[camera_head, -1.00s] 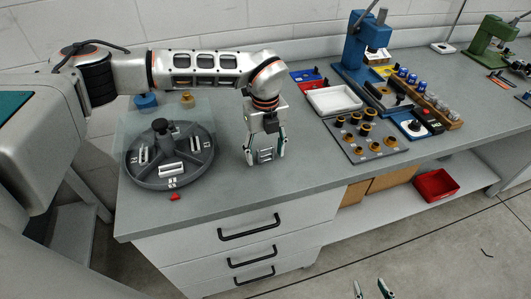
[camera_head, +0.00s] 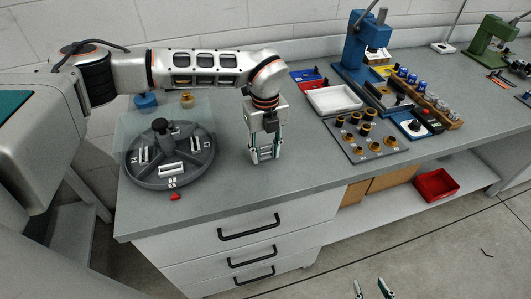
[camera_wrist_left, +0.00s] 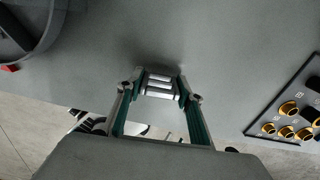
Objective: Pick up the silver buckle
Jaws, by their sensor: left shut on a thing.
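The silver buckle (camera_wrist_left: 160,87), a small frame with parallel bars, sits between the fingertips of my left gripper (camera_head: 265,156). In the left wrist view, the fingers of my left gripper (camera_wrist_left: 161,88) press on its two sides. In the head view the fingers mostly cover the buckle (camera_head: 265,153), low at the bench top. I cannot tell whether it touches the surface. My right gripper (camera_head: 371,289) shows only its fingertips at the bottom edge of the head view, apart and empty, over the floor.
A round grey tray (camera_head: 192,177) with compartments, several silver parts and a black knob stands left of my left gripper. A board with brass rings (camera_head: 388,141) lies to the right, before a blue press (camera_head: 352,50). The grey bench (camera_head: 230,195) is bare around the gripper.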

